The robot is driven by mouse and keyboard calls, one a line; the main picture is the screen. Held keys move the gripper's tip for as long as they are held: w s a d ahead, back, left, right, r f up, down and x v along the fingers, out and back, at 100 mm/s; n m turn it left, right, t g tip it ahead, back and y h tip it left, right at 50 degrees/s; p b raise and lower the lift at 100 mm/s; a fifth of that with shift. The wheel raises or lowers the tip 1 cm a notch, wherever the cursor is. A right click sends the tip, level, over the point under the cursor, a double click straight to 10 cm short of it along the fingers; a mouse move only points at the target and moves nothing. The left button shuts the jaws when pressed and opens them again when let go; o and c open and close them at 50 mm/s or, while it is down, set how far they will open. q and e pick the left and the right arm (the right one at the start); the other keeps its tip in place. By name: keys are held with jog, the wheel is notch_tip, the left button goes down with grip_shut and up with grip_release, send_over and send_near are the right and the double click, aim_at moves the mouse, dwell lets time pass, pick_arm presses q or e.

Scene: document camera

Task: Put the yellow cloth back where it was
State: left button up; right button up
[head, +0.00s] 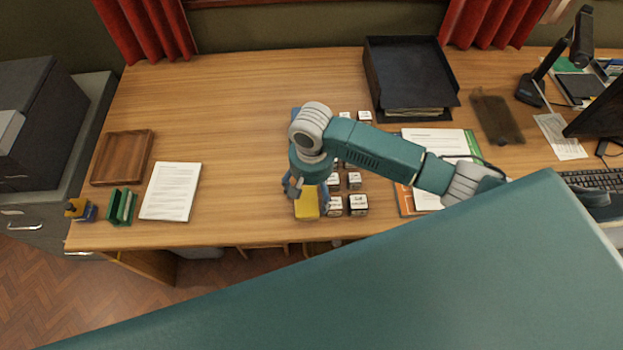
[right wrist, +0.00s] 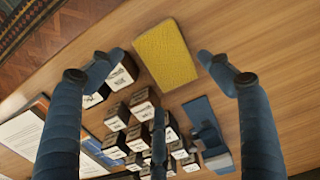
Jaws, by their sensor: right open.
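The yellow cloth (head: 307,208) lies flat on the wooden desk near its front edge, left of the lettered blocks. It also shows in the right wrist view (right wrist: 166,54) as a folded yellow rectangle. My right gripper (head: 308,190) is over the desk at the cloth, with its fingers pointing down. In the right wrist view the right gripper (right wrist: 160,62) is open, with the cloth between and beyond its spread fingertips. I cannot tell how high the fingertips are above the desk. My left gripper is not in view.
Several white-topped, dark-sided blocks (right wrist: 143,104) stand beside the cloth. A blue object (right wrist: 206,125) lies near them. A black paper tray (head: 410,75) stands at the back. A printed sheet (head: 171,191) and a wooden tray (head: 122,158) are at left. The desk between is clear.

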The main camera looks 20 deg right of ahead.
aim_at(312, 200)
notch_tip(312, 200, up, 8)
jog(key=shift+f+b, duration=0.15)
jog(key=shift+b, duration=0.15)
jog(key=shift+s+f, duration=0.1)
dwell(0.4)
